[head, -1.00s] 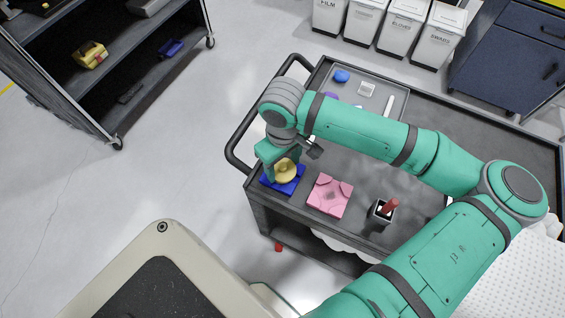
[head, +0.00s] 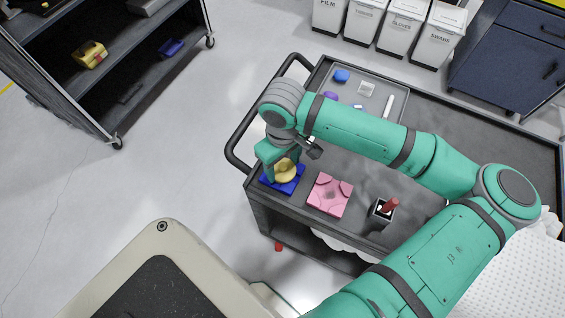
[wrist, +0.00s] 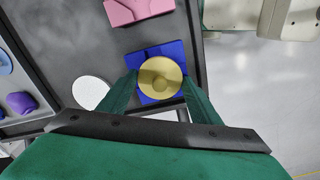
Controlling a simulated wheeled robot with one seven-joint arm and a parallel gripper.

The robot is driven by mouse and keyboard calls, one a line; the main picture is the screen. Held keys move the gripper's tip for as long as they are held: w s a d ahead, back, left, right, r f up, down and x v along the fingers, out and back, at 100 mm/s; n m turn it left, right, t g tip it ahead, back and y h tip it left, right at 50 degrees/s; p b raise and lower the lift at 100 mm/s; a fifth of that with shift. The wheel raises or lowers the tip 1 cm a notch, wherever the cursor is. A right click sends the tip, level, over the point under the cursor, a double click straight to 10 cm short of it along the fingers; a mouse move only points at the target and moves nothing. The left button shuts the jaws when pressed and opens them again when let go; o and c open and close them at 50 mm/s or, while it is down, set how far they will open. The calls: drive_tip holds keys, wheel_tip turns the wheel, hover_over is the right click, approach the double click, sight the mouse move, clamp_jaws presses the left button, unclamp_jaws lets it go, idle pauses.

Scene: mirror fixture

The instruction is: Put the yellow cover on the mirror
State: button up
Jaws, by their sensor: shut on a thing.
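The round yellow cover (head: 285,171) has a raised knob in its middle. It sits at the blue square fixture (head: 290,188) on the front left corner of the cart. In the wrist view the cover (wrist: 160,77) lies over the middle of the blue fixture (wrist: 152,52). My gripper (wrist: 160,88) has its two green fingers on either side of the cover, shut on it. In the head view my gripper (head: 281,166) reaches down over the fixture. No mirror face can be made out under the cover; whether the cover touches the fixture is hard to tell.
A pink fixture (head: 329,195) and a dark cup with a red-handled tool (head: 384,210) stand to the right. A tray (head: 375,98) with small items lies behind. A white disc (wrist: 91,92) lies beside the blue fixture. The cart handle (head: 236,150) borders the left.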

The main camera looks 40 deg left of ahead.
idle(0.4)
drive_tip(key=o, duration=1.6)
drive_tip(key=shift+c, duration=0.2)
drive_tip(key=shift+r, duration=0.1)
drive_tip(key=shift+r, duration=3.4)
clamp_jaws()
